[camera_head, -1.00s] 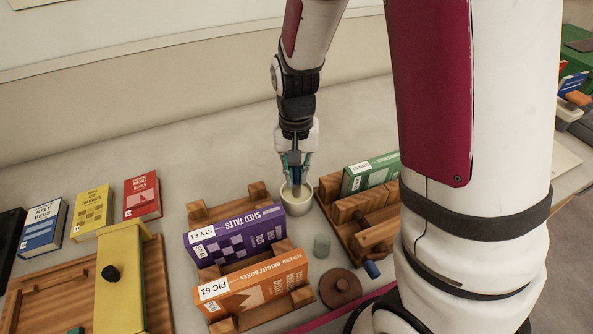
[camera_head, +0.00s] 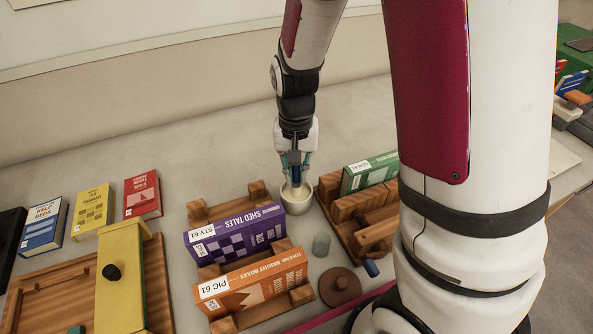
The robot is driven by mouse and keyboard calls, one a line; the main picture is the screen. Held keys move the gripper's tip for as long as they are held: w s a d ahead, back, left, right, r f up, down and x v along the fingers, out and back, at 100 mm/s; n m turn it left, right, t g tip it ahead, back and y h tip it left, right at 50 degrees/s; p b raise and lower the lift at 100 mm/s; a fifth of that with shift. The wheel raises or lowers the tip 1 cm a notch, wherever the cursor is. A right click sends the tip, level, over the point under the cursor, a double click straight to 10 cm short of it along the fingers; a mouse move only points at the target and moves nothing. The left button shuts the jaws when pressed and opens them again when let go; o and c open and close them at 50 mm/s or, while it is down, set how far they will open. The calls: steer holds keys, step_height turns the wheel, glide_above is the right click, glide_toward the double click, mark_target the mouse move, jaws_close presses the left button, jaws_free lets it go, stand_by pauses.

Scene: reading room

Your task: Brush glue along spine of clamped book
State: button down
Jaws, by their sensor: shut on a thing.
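My gripper (camera_head: 296,168) points straight down over a small cream pot (camera_head: 299,206). Its fingers are shut on a slim blue thing, probably the brush handle (camera_head: 295,158). The lower end is inside or just above the pot's mouth; the bristles cannot be made out. A green book (camera_head: 367,175) with a white spine label stands in a wooden clamp (camera_head: 345,212) just right of the pot. My own arm hides part of the clamp's right side.
A purple book (camera_head: 238,236) and an orange book (camera_head: 253,283) stand in wooden holders left of the pot. Red (camera_head: 143,196), yellow (camera_head: 94,212) and blue (camera_head: 44,226) books lie at left.

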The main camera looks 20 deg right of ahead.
steer(key=shift+r+p, duration=2.5)
steer(key=shift+r, duration=0.95)
steer(key=shift+d, duration=0.1)
